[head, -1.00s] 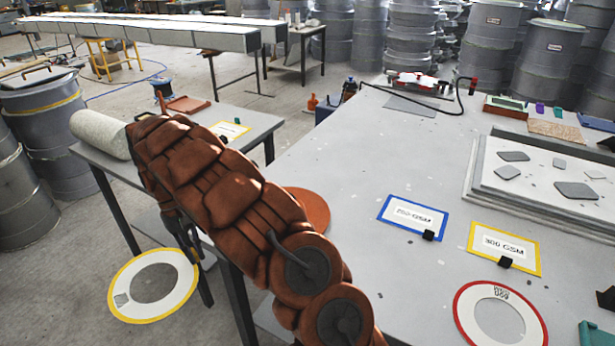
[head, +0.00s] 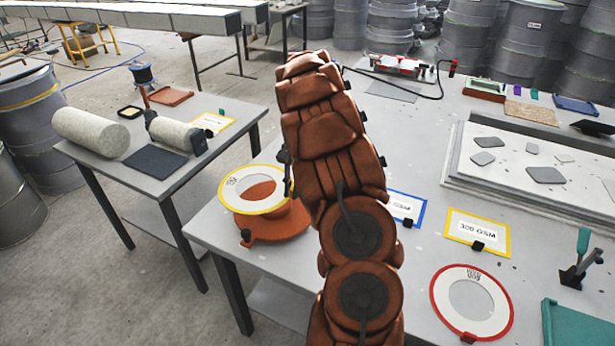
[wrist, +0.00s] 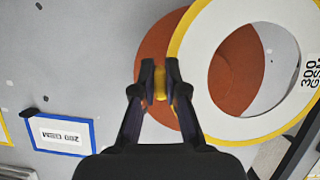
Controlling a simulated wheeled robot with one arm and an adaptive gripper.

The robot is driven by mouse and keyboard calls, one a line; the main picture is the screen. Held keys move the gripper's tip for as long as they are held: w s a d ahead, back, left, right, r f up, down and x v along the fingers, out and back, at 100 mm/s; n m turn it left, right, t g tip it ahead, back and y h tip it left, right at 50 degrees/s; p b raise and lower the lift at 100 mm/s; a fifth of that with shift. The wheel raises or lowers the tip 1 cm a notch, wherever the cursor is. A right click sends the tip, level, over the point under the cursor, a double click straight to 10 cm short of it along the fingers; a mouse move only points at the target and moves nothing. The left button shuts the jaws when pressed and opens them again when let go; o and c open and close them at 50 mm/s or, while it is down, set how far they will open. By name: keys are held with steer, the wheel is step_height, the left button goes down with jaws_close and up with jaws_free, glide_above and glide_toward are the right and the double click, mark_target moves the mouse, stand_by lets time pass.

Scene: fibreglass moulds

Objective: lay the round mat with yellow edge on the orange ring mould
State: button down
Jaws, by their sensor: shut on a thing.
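The round mat with yellow edge (head: 238,202) is a flat white ring with a large central hole. My gripper (wrist: 160,82) is shut on a small yellow tab at its rim; the mat also shows in the wrist view (wrist: 204,62). The orange ring mould (head: 262,230) sits on the big table's left corner, and it also shows in the wrist view (wrist: 152,48). The mat hangs over the mould and overlaps it, offset to the right in the wrist view. Orange shows through the mat's hole. The gap between them is hard to judge. My arm mostly hides the gripper in the head view.
A red-edged round mat (head: 440,302) lies on the big table (head: 330,290). A yellow-framed card (head: 478,233) and a blue-framed card (head: 406,207) lie near it. A side table (head: 215,160) with fabric rolls stands left. A flat white mould (head: 560,150) is at right.

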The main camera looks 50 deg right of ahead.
mark_target(304, 223)
steer(key=shift+m+t, duration=0.3)
steer(key=shift+m, duration=0.6)
steer(key=s+d, duration=0.1)
steer(key=s+d+r, duration=0.1)
steer(key=d, duration=0.1)
steer(key=shift+s+r, duration=0.2)
steer(key=shift+s, duration=0.1)
steer(key=shift+a+f, duration=0.15)
steer(key=shift+f+b, duration=1.85)
steer(key=shift+f, duration=3.2)
steer(key=shift+f, duration=0.3)
steer(key=c, duration=1.1)
jaws_free()
steer(key=shift+c, duration=0.2)
